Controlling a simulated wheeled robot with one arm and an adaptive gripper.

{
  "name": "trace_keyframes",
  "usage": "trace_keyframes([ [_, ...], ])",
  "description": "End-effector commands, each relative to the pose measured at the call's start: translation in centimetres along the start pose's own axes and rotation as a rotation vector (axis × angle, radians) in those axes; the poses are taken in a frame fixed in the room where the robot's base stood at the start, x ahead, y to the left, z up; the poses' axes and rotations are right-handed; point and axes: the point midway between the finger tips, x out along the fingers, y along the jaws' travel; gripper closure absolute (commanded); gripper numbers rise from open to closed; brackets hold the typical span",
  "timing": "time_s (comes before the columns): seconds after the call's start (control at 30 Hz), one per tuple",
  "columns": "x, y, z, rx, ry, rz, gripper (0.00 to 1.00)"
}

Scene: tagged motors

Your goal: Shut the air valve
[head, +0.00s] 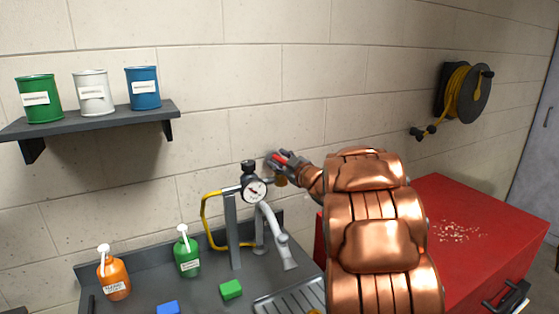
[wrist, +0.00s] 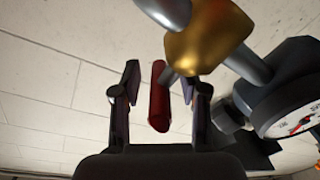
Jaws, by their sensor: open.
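The air valve has a red lever handle (head: 279,158) and a brass body (head: 281,181), right of a round pressure gauge (head: 255,190) on the pipe stand. In the wrist view the red handle (wrist: 158,98) stands between the two fingers of my gripper (wrist: 161,80), with gaps on both sides. The brass body (wrist: 208,38) is above and to the right of the fingers, and the gauge (wrist: 293,115) is at the right edge. My gripper (head: 289,163) is open in the head view, partly hidden by my copper-coloured arm.
The grey bench (head: 204,287) holds an orange bottle (head: 114,278), a green bottle (head: 187,255) and a green block (head: 231,289). A red cabinet (head: 470,220) stands right. A shelf (head: 90,120) with cans and a yellow hose reel (head: 461,93) are on the wall.

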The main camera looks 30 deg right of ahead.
Motion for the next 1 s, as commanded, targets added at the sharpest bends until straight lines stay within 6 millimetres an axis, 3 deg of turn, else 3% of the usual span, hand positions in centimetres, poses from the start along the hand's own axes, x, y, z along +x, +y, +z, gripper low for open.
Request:
trace_keyframes([
  [0.17, -0.02, 0.01, -0.01, 0.0, 0.0, 0.0, 0.58],
  [0.57, -0.09, 0.19, 0.01, 0.0, -0.001, 0.004, 0.99],
  [1.0, -0.07, 0.33, 0.26, -0.004, -0.031, 0.061, 1.0],
])
